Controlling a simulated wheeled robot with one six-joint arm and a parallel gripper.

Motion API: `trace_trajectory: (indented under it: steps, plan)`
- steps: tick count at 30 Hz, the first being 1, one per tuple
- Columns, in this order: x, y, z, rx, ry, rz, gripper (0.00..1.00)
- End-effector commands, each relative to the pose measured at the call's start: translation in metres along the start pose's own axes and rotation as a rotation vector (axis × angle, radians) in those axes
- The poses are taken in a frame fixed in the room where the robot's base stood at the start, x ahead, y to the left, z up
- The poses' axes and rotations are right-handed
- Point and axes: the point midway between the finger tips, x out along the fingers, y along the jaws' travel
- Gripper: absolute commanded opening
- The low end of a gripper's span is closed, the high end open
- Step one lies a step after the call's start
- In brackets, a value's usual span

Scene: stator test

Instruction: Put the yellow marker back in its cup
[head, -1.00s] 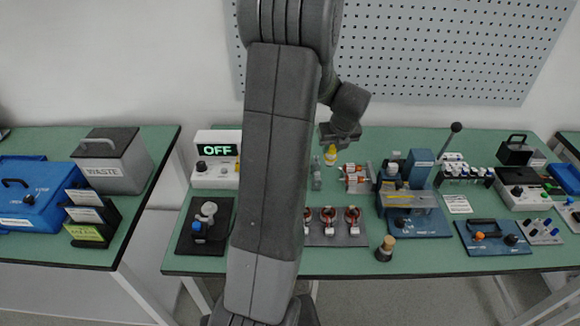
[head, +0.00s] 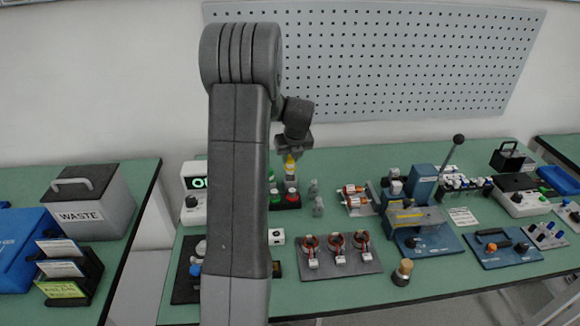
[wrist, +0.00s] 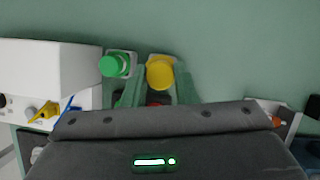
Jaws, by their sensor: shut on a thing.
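The yellow marker (head: 290,168) hangs upright beneath my gripper (head: 292,155) in the head view, yellow end up. In the wrist view its round yellow top (wrist: 160,73) sits between the two fingers of my gripper (wrist: 157,88), which is shut on it. Behind and below it is a dark holder (head: 288,206) with a red-topped marker (head: 292,194) and a green-topped one (head: 274,194). The green top (wrist: 115,65) is just left of the yellow one in the wrist view. I cannot tell whether the yellow marker's lower end is inside a cup.
A white box with a display (head: 196,182) stands left of the holder, partly behind my arm. Small grey pieces (head: 317,206) and a copper-coil part (head: 354,199) are to the right. A plate with several coils (head: 340,266) lies in front. The bench behind is clear.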

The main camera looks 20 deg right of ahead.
Motion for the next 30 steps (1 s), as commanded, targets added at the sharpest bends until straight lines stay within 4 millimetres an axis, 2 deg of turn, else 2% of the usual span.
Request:
trace_trajectory:
  steps: [8,24,25,28,30]
  plan:
    - [0.032,0.0,-0.014,0.001,0.003,0.002,0.04]
    - [0.042,0.0,-0.018,0.0,0.001,0.0,0.04]
    - [0.042,0.0,-0.018,0.0,0.001,0.0,0.28]
    - [0.041,0.0,-0.018,0.0,0.001,0.0,0.47]
    - [0.041,0.0,-0.018,0.0,0.001,0.0,0.48]
